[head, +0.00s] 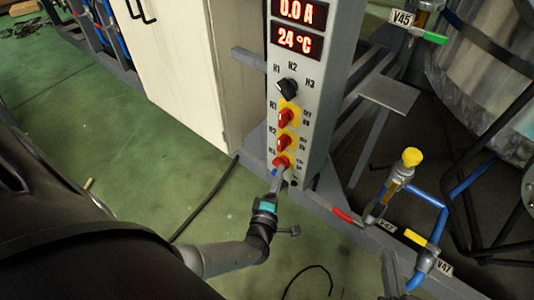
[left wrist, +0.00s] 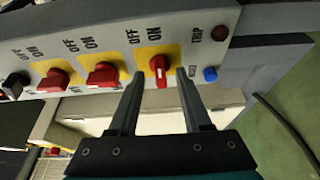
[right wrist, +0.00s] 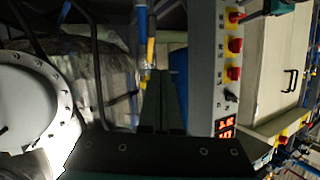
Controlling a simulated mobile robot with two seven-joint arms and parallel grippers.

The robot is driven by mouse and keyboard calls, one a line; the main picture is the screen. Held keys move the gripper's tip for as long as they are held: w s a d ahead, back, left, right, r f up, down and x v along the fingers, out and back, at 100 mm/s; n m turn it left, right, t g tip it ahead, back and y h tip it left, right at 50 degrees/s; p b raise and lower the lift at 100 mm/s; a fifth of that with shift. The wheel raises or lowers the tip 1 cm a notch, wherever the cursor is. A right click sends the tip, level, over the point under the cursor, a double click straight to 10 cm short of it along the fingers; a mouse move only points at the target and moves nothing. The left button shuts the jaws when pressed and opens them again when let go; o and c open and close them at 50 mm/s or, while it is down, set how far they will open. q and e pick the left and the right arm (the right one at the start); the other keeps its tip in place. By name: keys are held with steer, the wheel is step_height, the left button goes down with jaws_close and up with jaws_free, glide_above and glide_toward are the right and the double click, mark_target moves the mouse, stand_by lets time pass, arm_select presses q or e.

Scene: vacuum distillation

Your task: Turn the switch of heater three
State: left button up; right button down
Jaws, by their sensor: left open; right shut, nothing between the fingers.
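The switch of heater three (head: 281,162) is the lowest red knob on a yellow plate on the grey control panel (head: 312,115). It also shows in the left wrist view (left wrist: 160,72), with OFF and ON labels above it. My left gripper (head: 281,178) is at this switch. In the left wrist view its open fingers (left wrist: 159,78) point at the panel, one on each side of the red knob. I cannot tell whether they touch it. My right gripper (right wrist: 162,76) is shut and empty, away from the switch, and shows only in the right wrist view.
Two similar red switches (head: 285,118) (head: 284,142) and a black selector knob (head: 287,88) sit above on the panel. A blue button (left wrist: 210,74) is close to the left gripper. A yellow-topped valve (head: 411,158) and blue pipes stand at the right. Green floor is open at left.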

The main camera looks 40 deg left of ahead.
arm_select(q)
steer(key=p+v, duration=0.3)
steer(key=v, duration=0.9)
steer(key=shift+s, duration=0.2)
arm_select(e)
steer(key=s+d+f+g+h, duration=0.1)
steer(key=s+d+g+h, duration=0.2)
steer(key=d+g, duration=0.3)
steer(key=shift+d+f, duration=0.2)
steer(key=shift+d, duration=0.05)
